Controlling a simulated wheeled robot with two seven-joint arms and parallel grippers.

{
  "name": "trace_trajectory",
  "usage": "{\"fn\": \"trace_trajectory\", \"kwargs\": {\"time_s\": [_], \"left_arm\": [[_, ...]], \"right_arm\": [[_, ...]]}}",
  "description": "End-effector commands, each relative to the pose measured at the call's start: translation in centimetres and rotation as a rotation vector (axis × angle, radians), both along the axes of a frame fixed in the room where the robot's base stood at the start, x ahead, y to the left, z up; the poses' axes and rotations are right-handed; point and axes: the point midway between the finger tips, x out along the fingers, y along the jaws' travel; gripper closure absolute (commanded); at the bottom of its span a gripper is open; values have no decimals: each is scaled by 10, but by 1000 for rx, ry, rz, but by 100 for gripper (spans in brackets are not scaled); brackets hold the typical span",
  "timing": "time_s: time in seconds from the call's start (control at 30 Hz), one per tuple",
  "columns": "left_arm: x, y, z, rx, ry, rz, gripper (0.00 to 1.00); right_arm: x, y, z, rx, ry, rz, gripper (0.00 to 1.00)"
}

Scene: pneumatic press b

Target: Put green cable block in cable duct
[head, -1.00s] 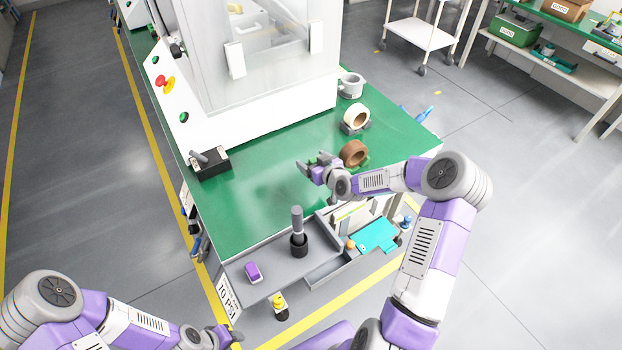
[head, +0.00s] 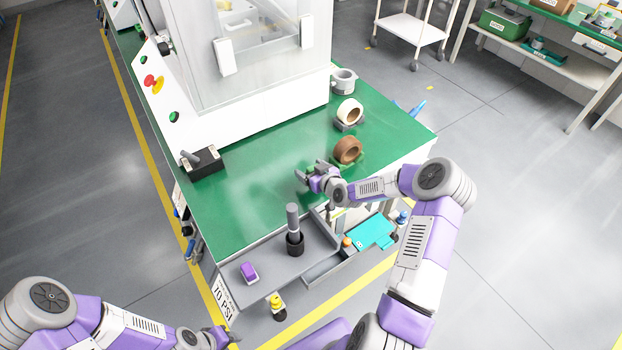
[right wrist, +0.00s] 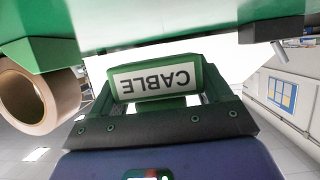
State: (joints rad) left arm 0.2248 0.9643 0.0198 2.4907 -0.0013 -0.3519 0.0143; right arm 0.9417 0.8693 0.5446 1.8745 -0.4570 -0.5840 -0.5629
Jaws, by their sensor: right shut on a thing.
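The green cable block (right wrist: 160,80) fills the middle of the right wrist view, with a white label reading CABLE upside down. My right gripper (head: 308,175) is shut on it; in the right wrist view (right wrist: 160,105) the fingers lie along both sides of the block. In the head view the gripper is over the green table top, just left of and nearer than the brown tape roll, and the block is hidden or too small to make out there. I cannot clearly pick out the cable duct. My left gripper (head: 215,337) is low in the head view, away from the table.
The green table (head: 235,210) has clear room left of my right gripper. A brown tape roll (head: 347,150) and a white one (head: 349,111) stand on it. A grey shelf (head: 275,262) at the front holds a dark cylinder (head: 295,240) and a purple block (head: 249,272).

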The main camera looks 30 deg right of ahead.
Motion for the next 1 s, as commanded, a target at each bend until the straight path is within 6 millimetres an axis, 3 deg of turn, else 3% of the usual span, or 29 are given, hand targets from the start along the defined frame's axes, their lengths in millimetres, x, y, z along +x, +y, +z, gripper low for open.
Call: {"fn": "trace_trajectory", "kwargs": {"time_s": [0.2, 0.67, 0.7, 0.8, 1.0], "left_arm": [[0, 0, -15, 0, 0, 0, 57], [0, 0, -20, 0, 0, 0, 57], [0, 0, -18, 0, 0, 0, 57], [0, 0, -18, 0, 0, 0, 57], [0, 0, -18, 0, 0, 0, 57]], "right_arm": [[0, 0, -36, 1, 0, 0, 53], [0, 0, -42, -1, -1, 0, 53], [0, 0, -41, 0, 0, 0, 16], [0, 0, -41, 0, 0, 0, 0], [0, 0, -40, 0, 0, 0, 0]]}}
